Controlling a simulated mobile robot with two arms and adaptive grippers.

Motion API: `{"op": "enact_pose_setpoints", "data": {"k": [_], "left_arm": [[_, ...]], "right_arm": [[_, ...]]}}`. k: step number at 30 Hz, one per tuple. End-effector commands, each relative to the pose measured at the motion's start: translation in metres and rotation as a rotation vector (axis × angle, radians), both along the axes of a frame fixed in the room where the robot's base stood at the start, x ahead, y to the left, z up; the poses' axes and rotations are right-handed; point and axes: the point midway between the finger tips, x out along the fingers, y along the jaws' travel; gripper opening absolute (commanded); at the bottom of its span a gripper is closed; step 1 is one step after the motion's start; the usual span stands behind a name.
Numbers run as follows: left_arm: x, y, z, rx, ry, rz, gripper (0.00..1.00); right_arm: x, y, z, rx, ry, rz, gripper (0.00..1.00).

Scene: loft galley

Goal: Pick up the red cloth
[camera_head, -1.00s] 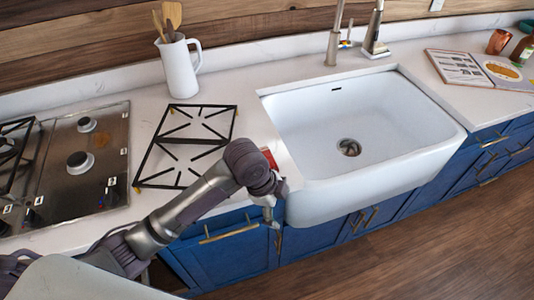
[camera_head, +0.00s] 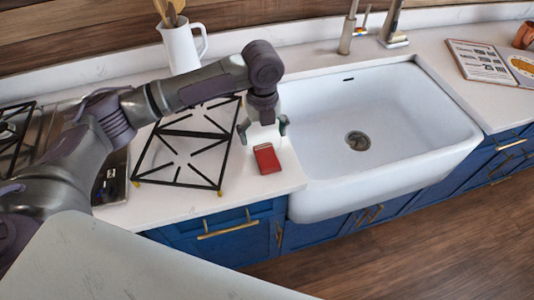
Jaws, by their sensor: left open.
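The red cloth (camera_head: 267,159) is a small folded block lying on the white counter, between the black burner grate and the sink's left edge. My left gripper (camera_head: 263,132) is above and just behind the cloth, pointing down, with its fingers spread and nothing between them. The cloth is fully visible below the fingertips, and the two look apart. My right gripper is not in view.
The black grate (camera_head: 190,145) lies on the counter left of the cloth. The white sink (camera_head: 440,150) is open and empty to the right. A white pitcher with wooden utensils (camera_head: 180,48) stands at the back. An open book (camera_head: 480,62) lies at the far right.

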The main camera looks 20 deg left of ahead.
Motion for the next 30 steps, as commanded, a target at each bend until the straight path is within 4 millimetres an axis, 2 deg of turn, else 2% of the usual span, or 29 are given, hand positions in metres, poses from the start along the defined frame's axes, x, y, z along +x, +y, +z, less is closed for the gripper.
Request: {"op": "enact_pose_setpoints", "data": {"k": [3, 8, 13, 18, 26, 30], "left_arm": [[0.000, 0.000, -0.013, -0.001, 0.001, 0.000, 0.92], [0.000, -0.002, -0.022, -0.001, -0.001, -0.001, 0.92], [-0.001, -0.008, -0.045, 0.001, 0.003, 0.000, 0.92], [0.000, -0.008, -0.066, 0.001, -0.001, 0.000, 0.92], [0.000, -0.008, -0.070, -0.001, -0.003, -0.001, 0.92], [0.000, -0.008, -0.070, -0.001, -0.003, -0.001, 0.70]], "right_arm": [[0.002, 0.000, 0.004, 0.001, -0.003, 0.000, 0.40], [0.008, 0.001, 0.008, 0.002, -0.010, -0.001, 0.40], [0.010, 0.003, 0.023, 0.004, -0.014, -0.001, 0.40], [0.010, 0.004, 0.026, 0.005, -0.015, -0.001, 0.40], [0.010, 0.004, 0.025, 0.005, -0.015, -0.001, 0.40], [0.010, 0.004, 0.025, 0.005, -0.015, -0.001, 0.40]]}}
